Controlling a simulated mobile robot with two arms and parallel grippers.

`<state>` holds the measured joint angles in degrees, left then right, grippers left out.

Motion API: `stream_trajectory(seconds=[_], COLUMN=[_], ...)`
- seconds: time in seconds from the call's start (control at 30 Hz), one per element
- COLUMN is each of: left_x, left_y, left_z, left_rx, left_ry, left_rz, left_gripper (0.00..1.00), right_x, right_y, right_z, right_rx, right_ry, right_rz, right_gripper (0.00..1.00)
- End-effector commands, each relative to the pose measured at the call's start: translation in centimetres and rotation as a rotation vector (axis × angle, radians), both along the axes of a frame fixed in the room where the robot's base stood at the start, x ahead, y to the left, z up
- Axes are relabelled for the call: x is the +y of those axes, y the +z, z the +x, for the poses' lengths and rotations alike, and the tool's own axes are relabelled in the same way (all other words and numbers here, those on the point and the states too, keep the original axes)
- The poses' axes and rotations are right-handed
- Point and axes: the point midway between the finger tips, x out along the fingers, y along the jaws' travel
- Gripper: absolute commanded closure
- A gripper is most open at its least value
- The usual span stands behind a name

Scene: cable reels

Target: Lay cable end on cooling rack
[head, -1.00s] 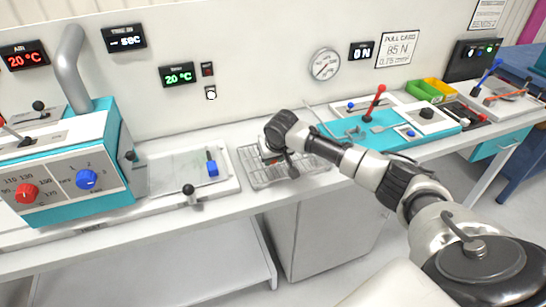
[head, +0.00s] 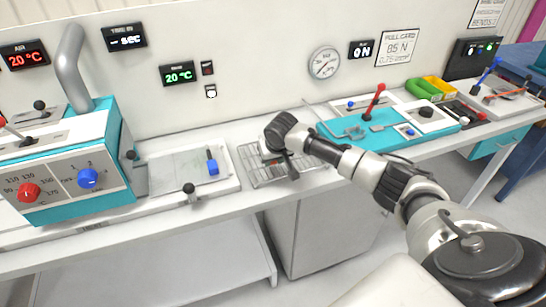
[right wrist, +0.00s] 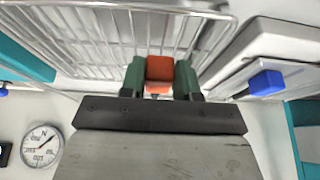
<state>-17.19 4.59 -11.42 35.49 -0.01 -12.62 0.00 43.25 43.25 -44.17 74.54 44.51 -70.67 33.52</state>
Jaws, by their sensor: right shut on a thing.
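The cooling rack (head: 262,178) is a wire grid on the bench at the middle of the head view. It also fills the upper part of the right wrist view (right wrist: 85,35). My right gripper (head: 288,168) is over the rack. In the right wrist view its two green fingers (right wrist: 160,78) are shut on an orange piece, the cable end (right wrist: 160,68). The wires show close behind the fingers; I cannot tell whether the cable end touches them. In the head view my wrist hides most of the held piece. My left gripper is not in view.
Left of the rack is a pale plate with a blue-handled slide (head: 212,164). A teal heater box (head: 75,175) stands farther left. Right of the rack is a teal fixture with a red lever (head: 375,100). A dial gauge (head: 324,62) is on the wall behind.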

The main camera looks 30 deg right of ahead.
Motion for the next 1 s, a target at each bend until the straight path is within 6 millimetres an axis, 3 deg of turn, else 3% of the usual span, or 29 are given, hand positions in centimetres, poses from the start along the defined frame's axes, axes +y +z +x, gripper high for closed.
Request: stream_trajectory(seconds=[0.87, 0.9, 1.0], left_x=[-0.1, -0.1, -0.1], left_y=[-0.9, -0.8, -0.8], left_z=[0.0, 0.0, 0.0], left_rx=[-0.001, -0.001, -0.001], left_ry=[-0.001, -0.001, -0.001], left_rz=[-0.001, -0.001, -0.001], left_gripper=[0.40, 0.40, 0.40], right_x=[0.0, 0.0, 0.0], right_y=[-2.7, -2.6, -2.6], right_z=[0.0, 0.0, 0.0], right_rx=[-0.001, -0.001, -0.001], right_ry=[0.000, 0.000, 0.000], right_rz=[0.000, 0.000, 0.000], right_gripper=[0.93, 0.62, 0.47])
